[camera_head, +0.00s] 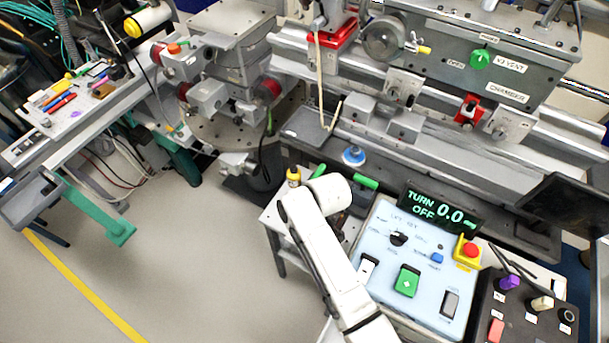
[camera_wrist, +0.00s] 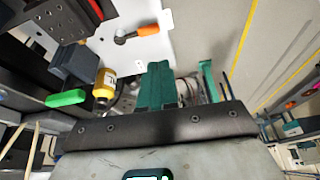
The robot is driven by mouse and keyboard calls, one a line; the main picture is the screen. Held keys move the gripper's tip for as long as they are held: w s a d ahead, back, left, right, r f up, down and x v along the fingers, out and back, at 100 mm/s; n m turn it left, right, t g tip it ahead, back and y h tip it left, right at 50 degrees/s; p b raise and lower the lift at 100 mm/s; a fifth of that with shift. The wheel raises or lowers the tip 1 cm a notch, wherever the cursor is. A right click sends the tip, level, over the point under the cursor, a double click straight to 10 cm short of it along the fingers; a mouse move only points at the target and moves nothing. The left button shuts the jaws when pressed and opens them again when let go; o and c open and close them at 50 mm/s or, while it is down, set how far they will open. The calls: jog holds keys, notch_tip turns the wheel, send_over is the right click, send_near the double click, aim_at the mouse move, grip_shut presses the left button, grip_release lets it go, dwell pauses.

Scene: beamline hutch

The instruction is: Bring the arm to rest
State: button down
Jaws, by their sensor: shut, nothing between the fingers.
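My gripper (camera_wrist: 158,68) shows in the wrist view as two teal fingers pressed together beyond a dark bar with screws. They are shut with nothing between them. In the head view my white arm (camera_head: 325,235) reaches up from the bottom edge, between a small white table and the light-blue control panel. Its end is beside a yellow bottle (camera_head: 293,177), and the fingers are hidden there. In the wrist view the yellow bottle (camera_wrist: 104,88) is left of the fingers.
The control panel (camera_head: 385,215) has a green button and a "TURN OFF 0.0" display (camera_head: 437,208). A red stop button (camera_head: 471,250) is at its right. A black control box (camera_head: 520,305) is further right. A beamline bench (camera_head: 440,145) is behind. Open floor (camera_head: 190,265) is at left.

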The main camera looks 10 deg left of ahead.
jog(key=s+d+r+m, duration=0.1)
jog(key=s+d+m, duration=0.1)
jog(key=d, duration=0.4)
jog(key=s+d+r+m+t, duration=0.1)
jog(key=s+d+r+m, duration=0.1)
jog(key=d, duration=0.5)
jog(key=s+d+r+m+t+h, duration=0.1)
jog(key=s+d+r+m, duration=0.1)
jog(key=d, duration=0.5)
jog(key=shift+s+d+r+m, duration=0.1)
jog(key=shift+s+r+m, duration=0.1)
jog(key=shift+s+m, duration=0.75)
jog(key=s+d+r+m+t+h, duration=0.1)
jog(key=s+d+r+m, duration=0.1)
jog(key=s+d+r, duration=0.35)
jog(key=s+d+r+m+h, duration=0.2)
jog(key=s+d+m, duration=0.1)
jog(key=s+d, duration=0.4)
jog(key=s+d+f+g+b, duration=0.1)
jog(key=s+f+g+b, duration=0.2)
jog(key=s+f, duration=0.6)
notch_tip(320, 180, down, 3)
jog(key=shift+d+r+m+g+b, duration=0.15)
jog(key=shift+d+m+g+b, duration=0.25)
jog(key=shift+b, duration=0.85)
